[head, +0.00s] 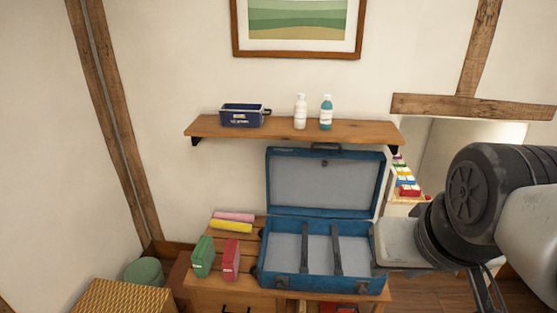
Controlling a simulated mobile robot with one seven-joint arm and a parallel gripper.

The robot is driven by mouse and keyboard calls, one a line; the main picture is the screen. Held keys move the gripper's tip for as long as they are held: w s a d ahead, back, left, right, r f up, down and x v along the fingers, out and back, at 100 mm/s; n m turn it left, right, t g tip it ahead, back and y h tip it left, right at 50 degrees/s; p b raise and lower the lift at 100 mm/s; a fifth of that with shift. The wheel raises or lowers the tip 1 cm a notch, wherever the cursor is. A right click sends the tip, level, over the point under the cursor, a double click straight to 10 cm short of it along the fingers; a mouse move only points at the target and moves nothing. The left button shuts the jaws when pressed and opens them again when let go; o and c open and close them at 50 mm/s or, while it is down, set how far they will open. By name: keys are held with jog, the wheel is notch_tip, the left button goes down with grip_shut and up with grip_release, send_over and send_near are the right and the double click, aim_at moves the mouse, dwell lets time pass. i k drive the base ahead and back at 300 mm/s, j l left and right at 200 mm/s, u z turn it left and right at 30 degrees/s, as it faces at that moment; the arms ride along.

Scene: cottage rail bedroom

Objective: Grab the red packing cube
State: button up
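The red packing cube (231,259) stands upright on the wooden bench top, to the left of the open blue suitcase (318,284). A green packing cube (202,257) stands close on its left. My arm enters from the right and its dark joint covers part of the view. Thin dark parts below it, at the lower right edge, may belong to my gripper, but I cannot make out its fingers. No part of my arm touches the red cube, and a wide gap with the suitcase lies between them.
Pink (234,217) and yellow (231,226) rolls lie behind the cubes. A wall shelf (285,128) above the suitcase holds a blue bin (242,116), a white bottle (300,112) and a teal bottle (326,113). A wicker basket (125,297) stands at lower left.

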aim_at(231, 260)
jog(key=i+j+u, duration=0.35)
jog(key=i+j, duration=0.95)
jog(key=j, duration=0.15)
